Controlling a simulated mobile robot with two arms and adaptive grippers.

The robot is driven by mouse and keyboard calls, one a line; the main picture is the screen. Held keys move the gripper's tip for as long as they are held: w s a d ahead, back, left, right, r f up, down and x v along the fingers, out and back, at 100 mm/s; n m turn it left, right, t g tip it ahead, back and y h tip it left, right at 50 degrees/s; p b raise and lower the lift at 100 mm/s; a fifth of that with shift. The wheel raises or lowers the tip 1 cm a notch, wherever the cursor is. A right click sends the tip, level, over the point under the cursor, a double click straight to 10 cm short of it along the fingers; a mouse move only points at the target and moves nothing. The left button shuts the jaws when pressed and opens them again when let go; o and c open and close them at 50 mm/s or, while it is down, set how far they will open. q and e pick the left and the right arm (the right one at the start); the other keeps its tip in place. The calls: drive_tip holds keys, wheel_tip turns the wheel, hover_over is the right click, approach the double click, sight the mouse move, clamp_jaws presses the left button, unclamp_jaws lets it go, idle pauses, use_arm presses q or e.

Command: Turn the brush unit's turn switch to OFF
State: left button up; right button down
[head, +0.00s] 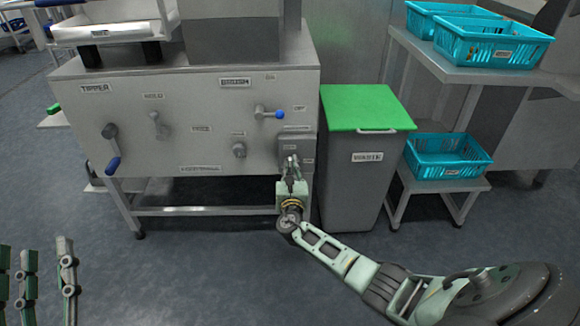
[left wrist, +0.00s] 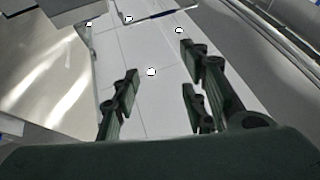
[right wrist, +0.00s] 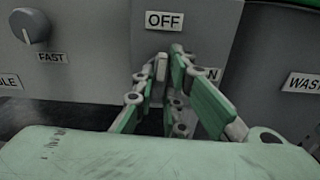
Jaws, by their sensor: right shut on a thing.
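The brush unit's switch box (right wrist: 203,35) is on the right end of the machine front. It carries an OFF label (right wrist: 164,21) at the top and an ON label (right wrist: 212,73), partly hidden by a finger, at the lower right. My right gripper (head: 290,163) is at this box, its fingers pointing at it. In the right wrist view the fingers are shut around the turn switch (right wrist: 161,66), a small pale piece just below OFF; they hide most of it. My left gripper (left wrist: 160,85) is open and empty, away from the switch.
The machine front has a blue-tipped lever (head: 271,114) above the box, a FAST knob (head: 239,150) to its left and a tipper crank (head: 112,148) at far left. A grey waste bin (head: 350,185) with green lid stands close right. Teal crates (head: 447,157) are on shelves beyond.

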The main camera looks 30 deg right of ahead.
use_arm(q)
drive_tip(key=shift+w+f+g, duration=0.35)
drive_tip(key=shift+f+g, duration=0.15)
drive_tip(key=shift+f, duration=0.35)
use_arm(e)
drive_tip(key=shift+f+n, duration=0.1)
drive_tip(key=shift+n, duration=0.3)
drive_tip(key=c, duration=1.8)
unclamp_jaws()
drive_tip(key=shift+s+a, duration=0.1)
drive_tip(key=v, duration=1.1)
drive_tip(key=shift+s, duration=0.4)
drive_tip(key=shift+a, duration=0.1)
